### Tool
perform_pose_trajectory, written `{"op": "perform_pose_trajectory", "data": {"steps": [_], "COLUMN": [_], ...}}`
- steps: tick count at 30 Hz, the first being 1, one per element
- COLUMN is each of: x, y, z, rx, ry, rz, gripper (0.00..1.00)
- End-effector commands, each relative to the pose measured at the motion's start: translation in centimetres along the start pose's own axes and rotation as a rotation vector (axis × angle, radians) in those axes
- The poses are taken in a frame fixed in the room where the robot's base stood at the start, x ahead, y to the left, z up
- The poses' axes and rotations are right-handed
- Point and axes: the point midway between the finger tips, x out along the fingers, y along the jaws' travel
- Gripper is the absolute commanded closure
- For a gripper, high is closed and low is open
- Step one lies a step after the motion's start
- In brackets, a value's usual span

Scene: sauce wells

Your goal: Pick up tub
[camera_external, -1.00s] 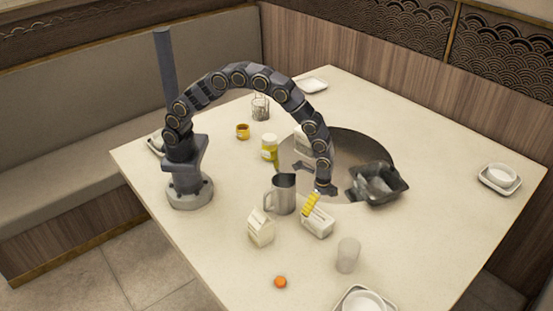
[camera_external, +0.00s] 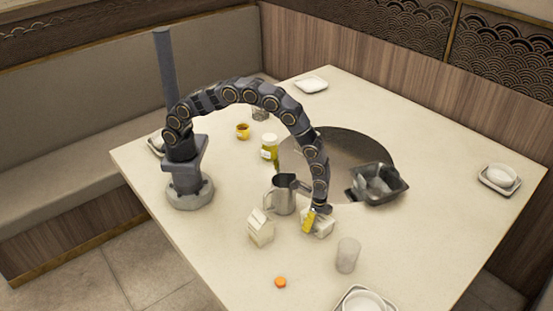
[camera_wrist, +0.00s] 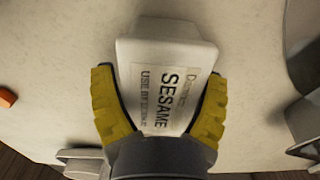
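The white tub (camera_external: 319,229) sits on the table, right of the metal pitcher, partly hidden by my gripper. In the wrist view the tub (camera_wrist: 165,65) carries a label reading SESAME and lies between my yellow fingers. My gripper (camera_wrist: 160,88) is open around the tub, with one finger close to each side. I cannot tell whether either finger touches it. In the external view my gripper (camera_external: 314,221) points down at the tub.
A metal pitcher (camera_external: 283,198) and white carton (camera_external: 261,228) stand close on the left. A clear cup (camera_external: 347,256) is at the front right, a dark pan (camera_external: 379,187) behind right. An orange cap (camera_external: 280,282) lies in front. The table's right side is mostly free.

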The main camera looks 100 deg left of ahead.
Motion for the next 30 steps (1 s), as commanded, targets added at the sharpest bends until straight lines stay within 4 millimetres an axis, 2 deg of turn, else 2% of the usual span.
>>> {"op": "perform_pose_trajectory", "data": {"steps": [1, 4, 17, 23, 30], "x": [0.0, 0.0, -0.4, -2.7, -7.7], "y": [0.0, 0.0, 0.0, -0.1, -0.1], "z": [0.0, 0.0, -0.1, -0.1, -0.2], "rx": [0.000, 0.000, 0.000, 0.000, 0.000], "ry": [0.000, 0.000, 0.002, 0.005, 0.008], "rz": [0.000, 0.000, -0.001, -0.003, -0.005], "gripper": [0.57, 0.68, 0.68, 0.68, 0.68]}}
